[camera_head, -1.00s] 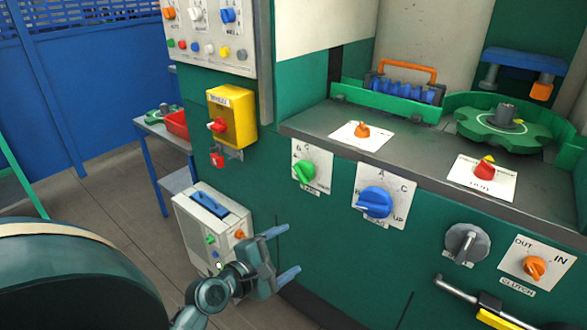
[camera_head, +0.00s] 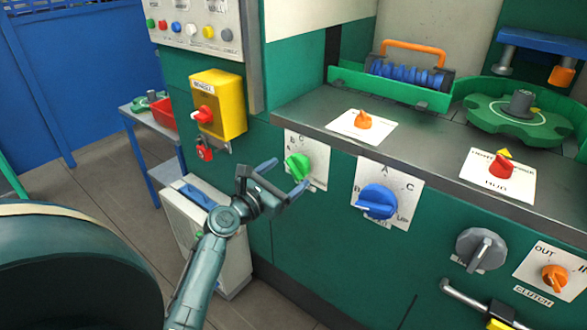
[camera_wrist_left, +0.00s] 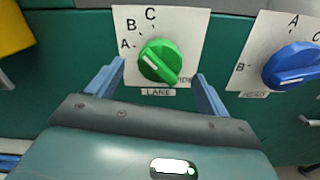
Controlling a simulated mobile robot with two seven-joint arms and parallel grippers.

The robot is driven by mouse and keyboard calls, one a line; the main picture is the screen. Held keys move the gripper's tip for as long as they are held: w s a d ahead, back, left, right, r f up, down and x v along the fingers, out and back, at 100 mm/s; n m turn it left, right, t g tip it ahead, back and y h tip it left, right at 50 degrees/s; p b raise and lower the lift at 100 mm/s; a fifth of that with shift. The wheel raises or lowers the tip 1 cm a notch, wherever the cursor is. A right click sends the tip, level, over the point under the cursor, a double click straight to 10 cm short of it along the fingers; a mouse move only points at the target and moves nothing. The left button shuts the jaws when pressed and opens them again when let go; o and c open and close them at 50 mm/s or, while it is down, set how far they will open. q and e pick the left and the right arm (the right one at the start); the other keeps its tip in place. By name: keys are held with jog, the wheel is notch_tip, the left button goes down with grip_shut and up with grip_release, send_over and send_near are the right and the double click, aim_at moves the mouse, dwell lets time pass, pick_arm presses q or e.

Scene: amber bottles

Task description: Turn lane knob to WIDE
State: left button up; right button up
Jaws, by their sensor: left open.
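The green lane knob (camera_head: 298,167) sits on a white plate (camera_head: 318,158) on the green machine front. In the left wrist view the knob (camera_wrist_left: 160,62) has letters A, B and C at its upper left and a LANE label (camera_wrist_left: 158,91) below. Its ridge runs from upper left to lower right, the lower-right end near a partly hidden word. My left gripper (camera_head: 288,178) is open before the knob, one blue finger to each side in the left wrist view (camera_wrist_left: 160,75). Contact is not visible. My right gripper is not in view.
A blue knob (camera_head: 378,201) on its own plate is close on the right. A yellow switch box (camera_head: 228,103) with a red padlock (camera_head: 204,150) is at the left. The work ledge (camera_head: 310,104) juts out above the knobs. A grey cabinet (camera_head: 238,255) stands below.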

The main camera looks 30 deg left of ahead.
aim_at(291, 172)
pick_arm(q)
jog(key=shift+w+d, duration=0.15)
jog(key=shift+w, duration=1.65)
jog(key=shift+c, duration=0.6)
jog(key=c, duration=0.9)
